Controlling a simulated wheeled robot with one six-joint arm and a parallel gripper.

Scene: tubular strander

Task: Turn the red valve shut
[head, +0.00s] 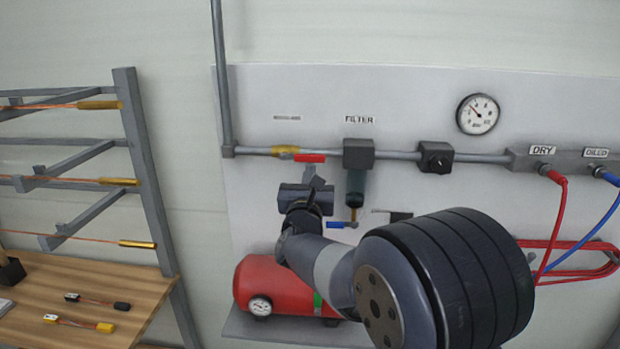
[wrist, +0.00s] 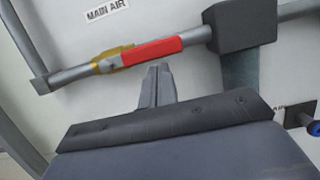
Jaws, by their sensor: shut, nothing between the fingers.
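The red valve handle (head: 310,158) lies along the grey pipe, to the right of its brass valve body (head: 285,151). In the wrist view the red handle (wrist: 152,51) points right from the brass body (wrist: 108,61), in line with the pipe. My gripper (head: 309,170) is just below the handle, with its fingers together and pointing up. In the wrist view the closed fingertips (wrist: 157,68) are below the middle of the handle and hold nothing. I cannot tell whether they touch it.
The filter block (head: 358,152) with its hanging bowl and small blue lever (head: 343,224) is right of the gripper. A red tank (head: 270,283) stands below. A gauge (head: 478,113) and red and blue hoses are at right. A wooden table (head: 75,295) is at left.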

